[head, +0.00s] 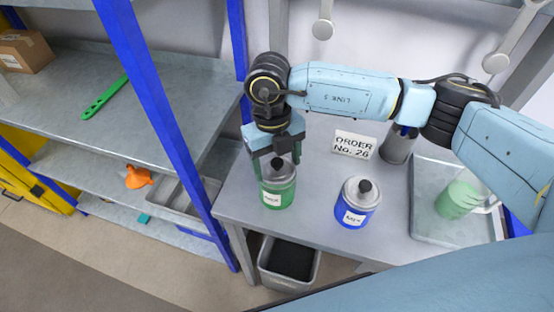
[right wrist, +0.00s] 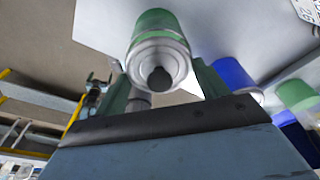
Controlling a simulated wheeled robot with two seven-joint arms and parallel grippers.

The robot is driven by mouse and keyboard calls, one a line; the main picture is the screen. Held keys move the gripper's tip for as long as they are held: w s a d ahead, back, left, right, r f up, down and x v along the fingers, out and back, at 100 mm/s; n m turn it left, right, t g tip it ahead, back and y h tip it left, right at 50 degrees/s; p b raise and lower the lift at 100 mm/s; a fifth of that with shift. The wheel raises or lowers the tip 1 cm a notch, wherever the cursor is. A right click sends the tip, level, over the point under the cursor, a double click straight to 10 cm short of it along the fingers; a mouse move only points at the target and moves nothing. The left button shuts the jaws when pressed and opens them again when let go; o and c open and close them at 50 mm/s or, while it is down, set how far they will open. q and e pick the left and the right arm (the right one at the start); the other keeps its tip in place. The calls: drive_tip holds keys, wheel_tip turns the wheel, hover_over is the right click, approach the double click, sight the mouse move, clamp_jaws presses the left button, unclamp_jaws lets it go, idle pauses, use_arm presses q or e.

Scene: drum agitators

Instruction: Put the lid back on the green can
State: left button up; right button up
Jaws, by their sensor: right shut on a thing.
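The green can (head: 278,198) stands upright on the grey table, with a white label on its front. Its grey metal lid (head: 284,174) with a black knob is at the can's top, in line with it. I cannot tell whether it is fully seated. My right gripper (head: 277,160) points down over the can, its dark green fingers on either side of the lid, shut on it. In the right wrist view the green can (right wrist: 155,22) and lid (right wrist: 151,55) show between the fingers, the black knob towards the camera. My left gripper is not in view.
A blue can (head: 352,216) with a black-knobbed lid stands right of the green can. Behind are an order sign (head: 354,145) and a grey cylinder (head: 397,150). A tray (head: 425,228) with a green mug (head: 457,200) lies at right. A blue-post shelf (head: 165,110) borders the left.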

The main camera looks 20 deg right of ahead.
drive_tip(key=o, duration=1.1)
drive_tip(key=shift+o, duration=0.2)
drive_tip(key=shift+r, duration=0.15)
drive_tip(key=shift+r+p, duration=2.15)
drive_tip(key=shift+r, duration=1.25)
clamp_jaws()
